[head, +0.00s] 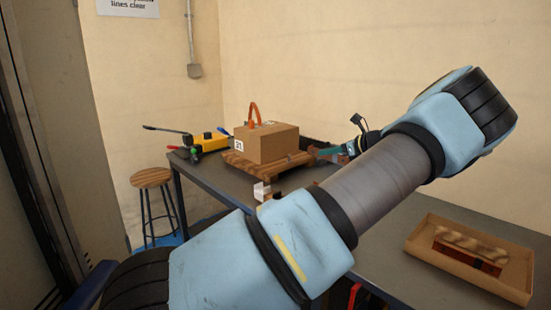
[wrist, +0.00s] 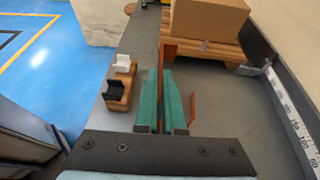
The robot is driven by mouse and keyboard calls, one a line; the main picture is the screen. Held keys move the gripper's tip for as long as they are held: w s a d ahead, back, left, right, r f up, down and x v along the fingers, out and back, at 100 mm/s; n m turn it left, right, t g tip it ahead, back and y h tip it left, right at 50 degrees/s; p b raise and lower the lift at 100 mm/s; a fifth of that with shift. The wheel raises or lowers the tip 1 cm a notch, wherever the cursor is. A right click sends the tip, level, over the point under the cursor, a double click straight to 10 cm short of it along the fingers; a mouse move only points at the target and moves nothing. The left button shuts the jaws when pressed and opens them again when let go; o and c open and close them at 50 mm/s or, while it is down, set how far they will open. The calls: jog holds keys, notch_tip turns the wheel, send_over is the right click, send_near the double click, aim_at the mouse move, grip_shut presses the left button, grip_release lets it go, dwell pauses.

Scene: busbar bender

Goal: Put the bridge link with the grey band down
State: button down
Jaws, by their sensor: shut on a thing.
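My gripper (wrist: 163,78) has two green fingers, shut on a thin copper-coloured bridge link (wrist: 166,52) that sticks out past the fingertips in the wrist view. A copper strip (wrist: 195,95) also shows right of the fingers; I cannot tell whether it is part of the same link. No grey band is visible. To the left stands a wooden block (wrist: 117,100) with a white holder (wrist: 122,62) and a black holder (wrist: 115,88), apart from the fingers. In the head view only a green finger (head: 330,151) of my gripper shows past my arm, and the link is not clear.
A cardboard box (head: 266,144) stands on a wooden pallet (head: 240,166) on the grey table (head: 215,176). A yellow and black tool (head: 207,141) lies left of it. A shallow tray (head: 428,255) with parts is at right. A stool (head: 151,178) stands left.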

jog(key=s+a+f+m+t+h, duration=0.1)
jog(key=s+a+f+m+h, duration=0.1)
jog(key=a, duration=0.7)
jog(key=s+a+f+m+t+h, duration=0.1)
jog(key=a+f+m+h, duration=0.3)
jog(key=a, duration=0.5)
jog(key=s+a+f+m+t+h, duration=0.2)
jog(key=s+a+f+m+h, duration=0.1)
jog(key=a, duration=0.6)
jog(key=shift+h, duration=0.3)
jog(key=shift+a+f, duration=0.15)
jog(key=shift+a, duration=0.1)
jog(key=shift+d, duration=0.15)
